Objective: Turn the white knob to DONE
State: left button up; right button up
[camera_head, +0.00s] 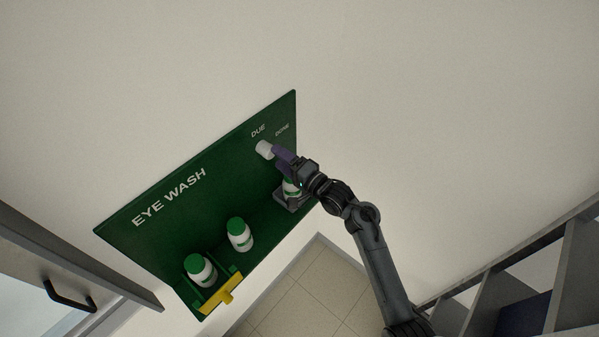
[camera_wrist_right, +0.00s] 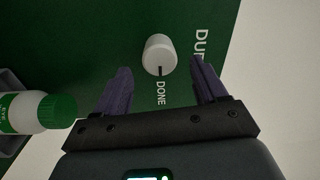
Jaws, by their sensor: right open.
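The white knob (camera_head: 264,149) sits on the green eye wash board (camera_head: 190,205), near the printed words DUE (camera_head: 258,131) and DONE (camera_head: 282,130). In the right wrist view the knob (camera_wrist_right: 159,52) shows a short dark mark on its lower edge, pointing toward the word DONE (camera_wrist_right: 160,93). My right gripper (camera_head: 278,150) is open beside the knob. In the right wrist view its purple fingers stand apart, left and right of the knob, with the knob just beyond their tips. I see no grip on it. My left gripper is not in view.
Two white bottles with green caps (camera_head: 239,234) (camera_head: 200,269) stand at the board's lower part, near a yellow handle (camera_head: 222,293). Another bottle (camera_head: 291,188) is just below my right gripper. Grey shelving (camera_head: 500,270) stands at lower right. The wall right of the board is clear.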

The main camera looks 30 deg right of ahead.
jog(key=b+v, duration=0.1)
jog(key=v, duration=0.7)
jog(key=shift+b, duration=0.4)
jog(key=s+a+f+n+g+h, duration=0.1)
jog(key=s+a+f+g, duration=0.2)
jog(key=s+f, duration=0.4)
jog(key=s+a+f+n+g+h, duration=0.1)
jog(key=s+a+f+g, duration=0.1)
jog(key=s+f, duration=0.5)
jog(key=s+d+n+g+h, duration=0.1)
jog(key=s+n+g+h, duration=0.3)
jog(key=s, duration=1.3)
jog(key=n+g, duration=0.4)
jog(key=n, duration=0.3)
jog(key=shift+d+r+n+g, duration=0.3)
jog(key=shift+d+r+n, duration=0.05)
jog(key=shift+r+n, duration=0.05)
